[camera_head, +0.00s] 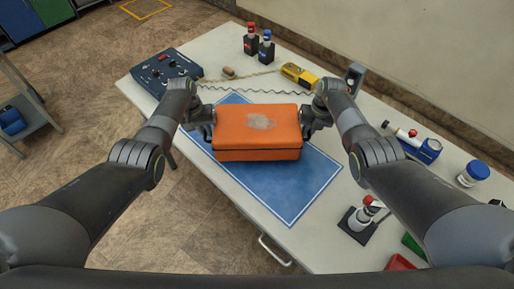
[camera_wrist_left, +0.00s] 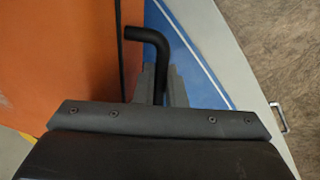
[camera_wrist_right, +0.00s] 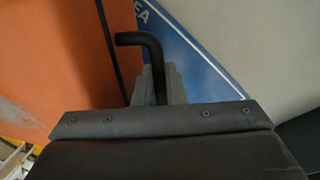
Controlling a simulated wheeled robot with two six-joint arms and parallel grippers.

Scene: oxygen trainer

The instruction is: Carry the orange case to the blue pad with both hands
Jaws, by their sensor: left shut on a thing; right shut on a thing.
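The orange case (camera_head: 257,132) is level over the blue pad (camera_head: 290,205), with a pale worn patch on its top. The pad shows on the case's near side and at its far left; I cannot tell whether the case touches it. My left gripper (camera_head: 208,130) is shut on the black handle (camera_wrist_left: 150,40) at the case's left end. My right gripper (camera_head: 306,127) is shut on the black handle (camera_wrist_right: 142,42) at its right end. The case's orange side shows in the left wrist view (camera_wrist_left: 60,60) and the right wrist view (camera_wrist_right: 60,60).
A dark blue control box (camera_head: 165,72) stands at the table's far left, with two small bottles (camera_head: 258,45) and a yellow device (camera_head: 299,75) at the back.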

